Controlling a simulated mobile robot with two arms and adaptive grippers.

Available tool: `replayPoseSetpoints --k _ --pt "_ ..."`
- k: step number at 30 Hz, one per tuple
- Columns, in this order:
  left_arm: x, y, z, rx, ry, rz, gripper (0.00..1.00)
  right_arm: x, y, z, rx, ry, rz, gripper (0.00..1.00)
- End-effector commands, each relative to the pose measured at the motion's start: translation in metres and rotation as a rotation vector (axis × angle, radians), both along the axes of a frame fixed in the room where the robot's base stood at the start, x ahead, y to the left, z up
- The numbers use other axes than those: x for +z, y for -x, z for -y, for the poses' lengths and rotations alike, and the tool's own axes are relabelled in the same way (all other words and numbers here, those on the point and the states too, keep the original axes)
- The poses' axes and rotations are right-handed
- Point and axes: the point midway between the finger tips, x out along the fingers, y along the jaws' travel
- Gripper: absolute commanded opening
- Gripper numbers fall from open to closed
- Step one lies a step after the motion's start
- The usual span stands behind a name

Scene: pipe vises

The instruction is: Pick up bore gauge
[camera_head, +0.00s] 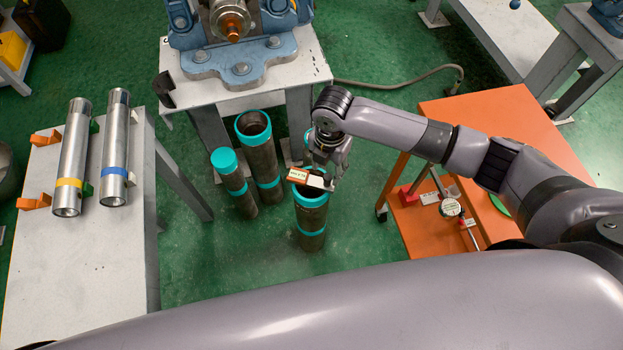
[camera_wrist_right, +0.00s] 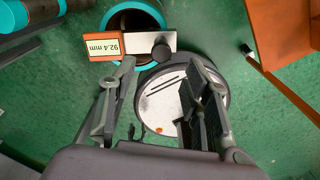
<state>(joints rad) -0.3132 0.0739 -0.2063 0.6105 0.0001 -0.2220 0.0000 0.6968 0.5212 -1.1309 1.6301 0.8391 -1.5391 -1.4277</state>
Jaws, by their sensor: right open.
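A gauge-like block (camera_head: 311,180), orange and white with a small readout, sits at the top of a teal-banded pipe (camera_head: 312,218). In the right wrist view this block (camera_wrist_right: 107,45) reads "92.4 mm" and has a dark knob. A round white face with black lines (camera_wrist_right: 160,100) shows just below it; I cannot tell whether they are one piece. My right gripper (camera_head: 328,165) is over the pipe beside the block. Its fingers (camera_wrist_right: 162,92) are open, with the round face between them in the picture. A dial gauge (camera_head: 451,208) with a rod lies on the orange cart. My left gripper is not in view.
Two more teal-banded pipes (camera_head: 255,145) (camera_head: 232,180) stand on the left. A vise table (camera_head: 290,72) is behind. The orange cart (camera_head: 500,110) is right, under my right arm. A white table (camera_head: 110,250) with two metal cylinders is far left.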

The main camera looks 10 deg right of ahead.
Motion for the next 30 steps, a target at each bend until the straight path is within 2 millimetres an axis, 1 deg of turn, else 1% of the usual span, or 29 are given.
replayPoseSetpoints --k 1,4,6,8,11,15,18,26,30 --pt "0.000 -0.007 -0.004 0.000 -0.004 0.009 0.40 -0.006 0.000 0.000 -0.001 -0.001 -0.001 0.44" --pt "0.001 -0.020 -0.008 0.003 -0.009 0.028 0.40 -0.014 0.000 0.000 -0.001 0.000 0.000 0.44" --pt "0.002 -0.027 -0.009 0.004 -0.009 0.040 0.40 -0.017 0.000 0.000 -0.001 -0.001 0.001 0.44" --pt "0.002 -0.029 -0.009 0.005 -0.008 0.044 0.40 -0.022 0.000 0.001 -0.001 0.001 -0.001 0.44" --pt "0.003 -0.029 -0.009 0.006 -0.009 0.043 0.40 -0.036 -0.002 0.003 -0.002 0.001 -0.002 0.44" --pt "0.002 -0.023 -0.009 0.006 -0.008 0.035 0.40 -0.057 -0.003 0.003 0.000 0.000 -0.001 0.44" --pt "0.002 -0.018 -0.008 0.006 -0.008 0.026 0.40 -0.065 -0.003 0.004 -0.001 0.001 0.001 0.44" --pt "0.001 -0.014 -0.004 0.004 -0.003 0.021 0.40 -0.067 -0.004 0.004 0.000 0.000 0.001 0.44" --pt "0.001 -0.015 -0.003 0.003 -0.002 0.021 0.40 -0.067 -0.004 0.004 0.000 0.000 0.001 0.35"
